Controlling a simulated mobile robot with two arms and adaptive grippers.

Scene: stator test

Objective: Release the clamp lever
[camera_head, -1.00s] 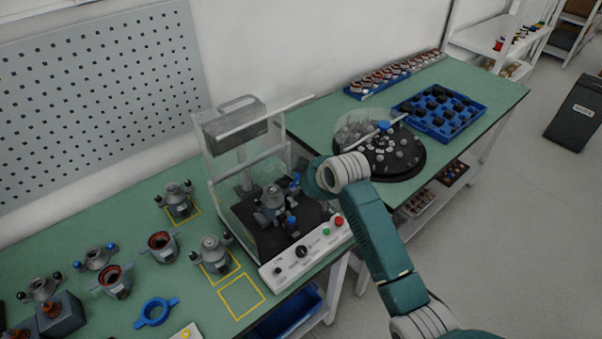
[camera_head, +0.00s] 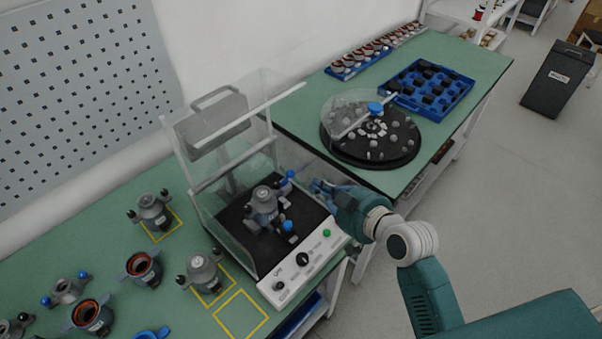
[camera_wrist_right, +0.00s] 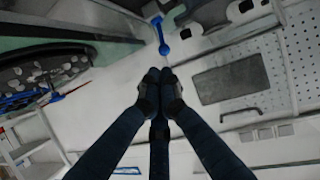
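A test station with a clear guard stands on the green bench. On its black plate (camera_head: 237,232) sits a grey metal unit (camera_head: 264,203). A blue-handled clamp lever (camera_head: 287,178) points up and right from the unit's right side. A second blue-tipped part (camera_head: 288,227) is at its front. My right gripper (camera_head: 320,187) is just right of the lever, apart from it. In the right wrist view its fingertips (camera_wrist_right: 160,76) are together with nothing between them, and a blue lever (camera_wrist_right: 162,36) lies just ahead. My left gripper is not in view.
The control panel (camera_head: 303,262) has a green button and black knobs along the station's front. The clear guard and its grey top block (camera_head: 213,115) rise over the plate. A round black turntable (camera_head: 372,150) and blue tray (camera_head: 430,90) stand behind the gripper.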

